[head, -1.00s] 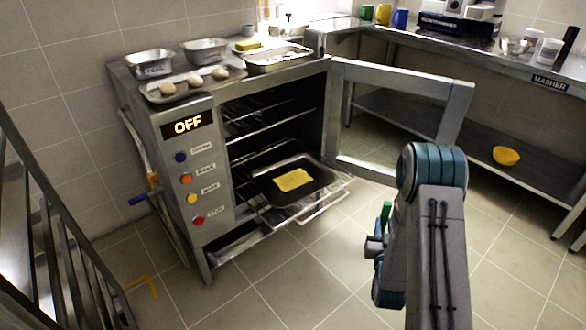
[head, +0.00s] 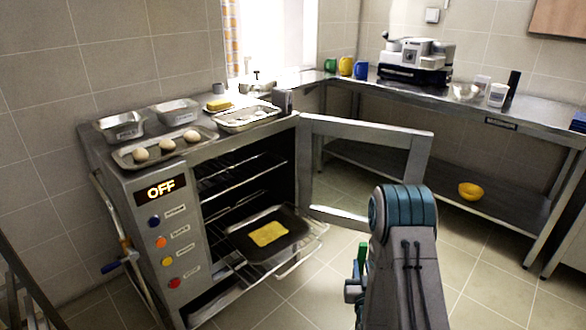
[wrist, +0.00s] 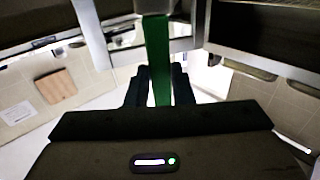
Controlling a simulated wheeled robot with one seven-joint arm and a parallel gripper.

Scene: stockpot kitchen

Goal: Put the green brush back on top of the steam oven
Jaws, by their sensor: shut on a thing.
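The steam oven (head: 165,235) stands at left in the head view, its display reading OFF and its door (head: 420,165) swung open to the right. Its top bears trays and pans, with bare metal at the edges. My gripper (wrist: 158,88) is shut on the green brush (wrist: 158,60), whose green handle runs up between the fingers in the wrist view. In the head view only a small green piece of the brush (head: 362,253) shows beside my arm, low in front of the oven and right of it. The rest of the brush is hidden.
A tray with eggs (head: 165,150), two metal pans (head: 122,127) and a shallow tray (head: 242,120) crowd the oven top. A rack with a dark pan (head: 240,225) juts from the oven. A steel counter (head: 430,105) runs along the right. Floor between is clear.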

